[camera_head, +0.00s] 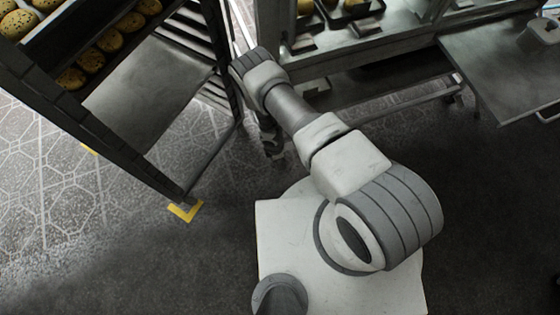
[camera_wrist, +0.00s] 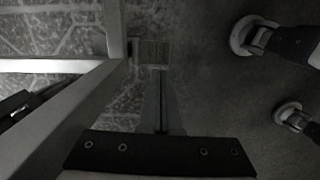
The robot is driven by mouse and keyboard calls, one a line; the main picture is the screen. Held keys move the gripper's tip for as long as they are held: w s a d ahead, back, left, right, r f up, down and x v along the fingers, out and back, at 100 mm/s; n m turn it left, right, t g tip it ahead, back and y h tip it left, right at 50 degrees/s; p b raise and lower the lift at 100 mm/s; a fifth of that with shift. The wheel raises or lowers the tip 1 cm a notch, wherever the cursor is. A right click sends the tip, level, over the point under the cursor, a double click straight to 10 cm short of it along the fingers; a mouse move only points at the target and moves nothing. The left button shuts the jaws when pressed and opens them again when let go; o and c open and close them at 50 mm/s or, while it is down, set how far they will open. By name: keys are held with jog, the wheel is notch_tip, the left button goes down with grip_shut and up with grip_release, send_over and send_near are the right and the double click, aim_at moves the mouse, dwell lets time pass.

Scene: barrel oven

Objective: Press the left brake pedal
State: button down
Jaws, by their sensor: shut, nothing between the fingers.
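In the wrist view my gripper (camera_wrist: 160,73) is shut and empty, its two fingers side by side and pointing up the picture. A small ribbed plate (camera_wrist: 153,51), which looks like the left brake pedal, lies just beyond the fingertips beside a pale metal frame (camera_wrist: 116,28). I cannot tell whether the fingertips touch it. In the head view my gripper is a dark shape (camera_head: 272,146) low beneath the arm, partly hidden by it. No pedal can be made out in the head view.
Two caster wheels (camera_wrist: 250,36) (camera_wrist: 290,113) stand on the floor at right in the wrist view. A tall dark rack (camera_head: 150,88) with loaves is at left in the head view, a steel unit with trays (camera_head: 345,45) behind, and a metal table (camera_head: 500,65) at right.

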jog(key=shift+f, duration=0.1)
dwell(0.3)
jog(key=f+b, duration=0.1)
jog(key=f, duration=0.1)
jog(key=f+b, duration=0.4)
jog(key=f, duration=0.1)
jog(key=shift+d, duration=0.35)
jog(key=shift+r, duration=0.1)
notch_tip(320, 180, down, 2)
jog(key=shift+f, duration=0.15)
jog(key=a, duration=0.1)
jog(key=a+r, duration=0.1)
jog(key=a, duration=0.1)
jog(key=shift+s+r, duration=0.15)
jog(key=shift+s, duration=0.15)
